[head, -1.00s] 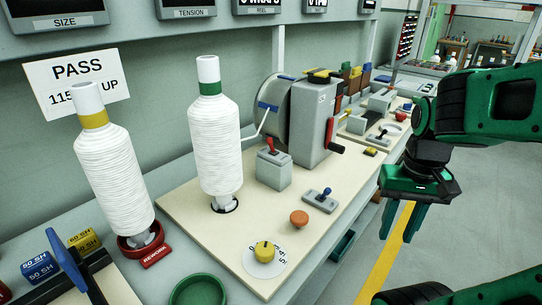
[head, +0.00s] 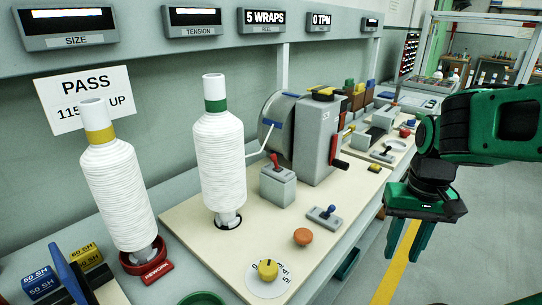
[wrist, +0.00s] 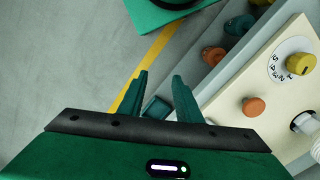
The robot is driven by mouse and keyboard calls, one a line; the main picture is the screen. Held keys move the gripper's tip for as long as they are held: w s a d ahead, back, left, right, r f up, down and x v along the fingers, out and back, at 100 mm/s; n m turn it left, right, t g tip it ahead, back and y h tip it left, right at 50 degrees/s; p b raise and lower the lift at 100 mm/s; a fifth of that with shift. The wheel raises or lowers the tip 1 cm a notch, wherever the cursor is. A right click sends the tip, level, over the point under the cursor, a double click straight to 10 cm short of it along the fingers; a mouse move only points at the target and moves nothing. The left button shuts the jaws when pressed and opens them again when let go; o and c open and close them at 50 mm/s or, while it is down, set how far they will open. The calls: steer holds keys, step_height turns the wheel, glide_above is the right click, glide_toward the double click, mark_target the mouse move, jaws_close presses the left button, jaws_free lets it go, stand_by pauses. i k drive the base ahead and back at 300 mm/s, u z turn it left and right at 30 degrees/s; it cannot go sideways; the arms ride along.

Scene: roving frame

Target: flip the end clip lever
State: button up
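Two small levers show on the cream board (head: 225,255) in the head view; no label tells me which is the end clip lever. A blue-knobbed lever (head: 327,212) stands on a small grey plate near the board's front edge. A red-handled lever (head: 275,160) stands up on a grey box (head: 278,185) behind it. My gripper (head: 407,248) is open and empty, fingers pointing down, off to the right of the bench over the floor. In the wrist view my gripper (wrist: 160,75) has a clear gap between its fingers, with the board to the right.
An orange button (head: 303,236) and a yellow knob (head: 268,269) sit near the board's front. A tall white thread spool (head: 220,155) and a grey winder (head: 315,140) with a red-handled crank stand behind. Another spool (head: 118,195) leans in a red cup. The floor beside the bench is clear.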

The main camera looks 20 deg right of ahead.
mark_target(273, 157)
steer(key=u, duration=1.7)
steer(key=k, duration=0.8)
steer(key=z, duration=1.3)
steer(key=i, duration=1)
